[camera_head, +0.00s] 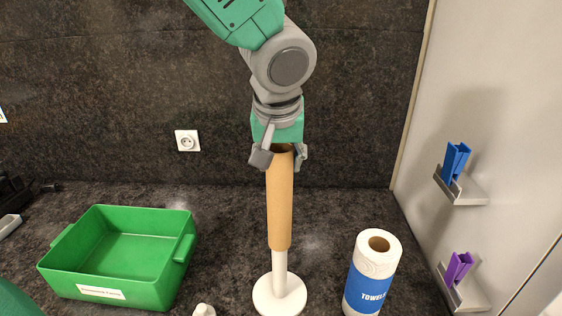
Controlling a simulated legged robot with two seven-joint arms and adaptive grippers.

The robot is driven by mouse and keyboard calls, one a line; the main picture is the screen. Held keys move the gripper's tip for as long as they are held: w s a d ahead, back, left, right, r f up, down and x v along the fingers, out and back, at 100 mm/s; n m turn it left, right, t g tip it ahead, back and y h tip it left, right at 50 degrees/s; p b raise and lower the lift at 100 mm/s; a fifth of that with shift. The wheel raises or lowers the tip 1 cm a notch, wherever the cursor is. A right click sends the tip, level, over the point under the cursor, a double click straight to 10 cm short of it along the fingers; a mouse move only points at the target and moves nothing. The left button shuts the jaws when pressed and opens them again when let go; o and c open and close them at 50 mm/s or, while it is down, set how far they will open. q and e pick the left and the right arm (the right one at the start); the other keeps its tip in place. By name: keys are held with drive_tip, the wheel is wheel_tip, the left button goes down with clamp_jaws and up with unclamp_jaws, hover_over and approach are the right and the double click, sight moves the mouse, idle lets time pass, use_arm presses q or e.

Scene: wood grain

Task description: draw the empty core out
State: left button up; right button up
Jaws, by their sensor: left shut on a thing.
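The empty core (280,205) is a long brown cardboard tube, upright above the white holder (279,297). The holder has a round base and an upright post, whose lower part shows below the tube's bottom end. The upper post is hidden; the tube appears lined up over it, and I cannot tell how far the post reaches inside. My left gripper (281,156) comes down from above and is shut on the tube's top end, with one finger on each side.
A green bin (120,252) with a white label stands empty at the left. A full towel roll (376,262) stands right of the holder. Blue (455,160) and purple (459,268) clips sit on small wall ledges at the right. A white object (204,310) is cut off at the bottom edge.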

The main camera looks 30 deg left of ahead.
sight(279, 145)
use_arm(q)
drive_tip(key=shift+r, duration=0.1)
drive_tip(key=shift+r, duration=0.7)
drive_tip(key=shift+d+r, duration=0.1)
drive_tip(key=shift+r, duration=0.15)
drive_tip(key=shift+a+r, duration=0.2)
drive_tip(key=shift+r, duration=0.35)
drive_tip(key=shift+d+r, duration=0.1)
drive_tip(key=shift+r, duration=1.5)
